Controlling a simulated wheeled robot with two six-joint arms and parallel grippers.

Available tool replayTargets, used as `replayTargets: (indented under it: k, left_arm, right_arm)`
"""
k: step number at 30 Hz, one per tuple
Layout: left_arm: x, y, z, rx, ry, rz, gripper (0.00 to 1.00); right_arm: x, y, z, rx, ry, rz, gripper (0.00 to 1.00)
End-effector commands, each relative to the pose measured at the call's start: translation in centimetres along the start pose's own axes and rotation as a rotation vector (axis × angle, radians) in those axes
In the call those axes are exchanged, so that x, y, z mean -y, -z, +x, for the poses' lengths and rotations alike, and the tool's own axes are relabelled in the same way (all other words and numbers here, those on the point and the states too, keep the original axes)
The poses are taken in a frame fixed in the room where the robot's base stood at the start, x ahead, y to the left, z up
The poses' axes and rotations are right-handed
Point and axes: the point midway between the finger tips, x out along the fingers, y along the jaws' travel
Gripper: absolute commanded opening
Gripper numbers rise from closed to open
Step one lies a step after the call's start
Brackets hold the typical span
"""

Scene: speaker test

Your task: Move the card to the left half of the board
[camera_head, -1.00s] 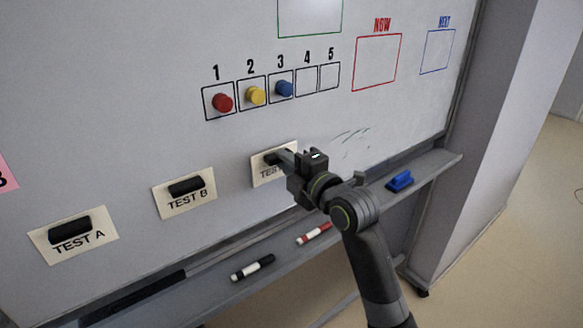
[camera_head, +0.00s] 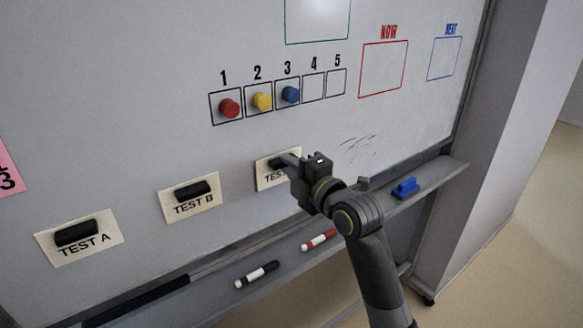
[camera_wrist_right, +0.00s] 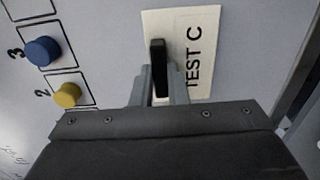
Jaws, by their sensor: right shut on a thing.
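The TEST C card (camera_head: 264,180) is cream with a black magnet handle (camera_wrist_right: 157,66). It is in the middle of the board (camera_head: 130,110), to the right of the TEST B card (camera_head: 208,198) and the TEST A card (camera_head: 52,251). My right gripper (camera_head: 286,162) is shut on the handle of the TEST C card. In the right wrist view its two fingers (camera_wrist_right: 159,88) sit on either side of the handle. The gripper covers part of the card in the head view. I cannot tell whether the card touches the board. My left gripper is not in view.
Red (camera_head: 229,108), yellow (camera_head: 262,101) and blue (camera_head: 290,94) magnets sit in numbered boxes above the cards. The tray (camera_head: 215,287) below holds a black marker (camera_head: 257,274), a red marker (camera_head: 319,240) and a blue eraser (camera_head: 405,188). A pink card (camera_head: 8,172) is at the left edge.

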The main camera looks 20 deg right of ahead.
Motion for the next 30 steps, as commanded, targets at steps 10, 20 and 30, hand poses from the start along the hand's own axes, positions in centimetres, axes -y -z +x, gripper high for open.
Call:
replayTargets:
  k: [10,20,30]
  left_arm:
    - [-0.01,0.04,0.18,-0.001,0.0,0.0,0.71]
    - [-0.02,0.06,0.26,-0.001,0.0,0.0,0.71]
    - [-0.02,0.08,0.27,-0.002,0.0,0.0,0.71]
  right_arm:
    - [0.0,0.01,0.44,0.0,-0.001,0.0,0.0]
    - [-0.05,0.01,0.72,0.0,-0.002,0.0,0.0]
    - [-0.02,0.0,0.71,0.0,-0.001,0.0,0.39]
